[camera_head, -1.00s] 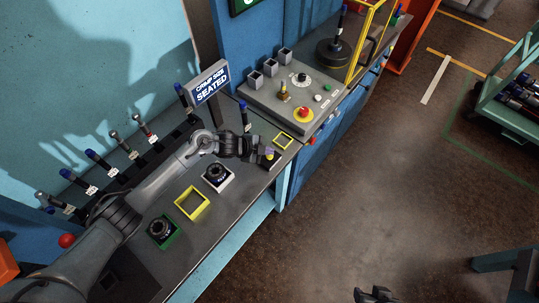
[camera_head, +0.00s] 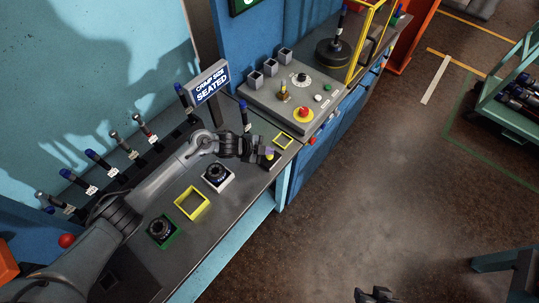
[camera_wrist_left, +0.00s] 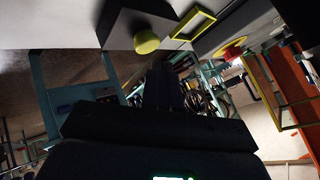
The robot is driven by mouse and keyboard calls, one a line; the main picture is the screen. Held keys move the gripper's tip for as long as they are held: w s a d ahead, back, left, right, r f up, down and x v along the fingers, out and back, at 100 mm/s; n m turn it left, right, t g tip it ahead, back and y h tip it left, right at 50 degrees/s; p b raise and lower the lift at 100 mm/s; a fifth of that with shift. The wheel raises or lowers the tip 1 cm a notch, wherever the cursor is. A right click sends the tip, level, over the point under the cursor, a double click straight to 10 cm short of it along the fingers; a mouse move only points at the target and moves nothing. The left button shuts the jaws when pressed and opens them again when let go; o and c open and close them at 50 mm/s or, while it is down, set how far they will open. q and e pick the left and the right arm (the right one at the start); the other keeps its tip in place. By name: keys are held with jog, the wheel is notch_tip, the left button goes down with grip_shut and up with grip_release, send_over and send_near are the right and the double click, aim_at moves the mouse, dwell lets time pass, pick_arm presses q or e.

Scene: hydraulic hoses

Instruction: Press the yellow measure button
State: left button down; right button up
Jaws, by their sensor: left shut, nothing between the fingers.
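The yellow measure button (camera_head: 270,153) is a round cap on a dark box near the bench's front edge. In the left wrist view the button (camera_wrist_left: 147,42) shows whole on its grey box, just beyond my fingertips. My left gripper (camera_head: 259,151) is shut and empty, right beside the button. In the left wrist view the closed fingers (camera_wrist_left: 163,78) appear below the button, with a small gap in the picture. I cannot tell whether they touch it. My right gripper (camera_head: 376,295) shows only in part at the bottom edge, and its jaws are unclear.
A sign (camera_head: 211,84) reads "CRIMP SIZE SEATED". A yellow square frame (camera_head: 283,140) lies just past the button. A grey control panel (camera_head: 265,99) with a red knob (camera_head: 304,114) stands beyond. Black round parts sit on a white pad (camera_head: 217,186) and green pad (camera_head: 164,242).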

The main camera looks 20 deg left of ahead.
pick_arm(q)
jog(key=shift+f, duration=0.1)
jog(key=shift+f, duration=0.3)
jog(key=shift+f+b, duration=0.5)
jog(key=shift+b, duration=0.1)
dwell(0.6)
dwell(0.3)
jog(key=shift+r+p, duration=0.85)
jog(key=shift+r, duration=0.05)
jog(key=shift+r, duration=0.1)
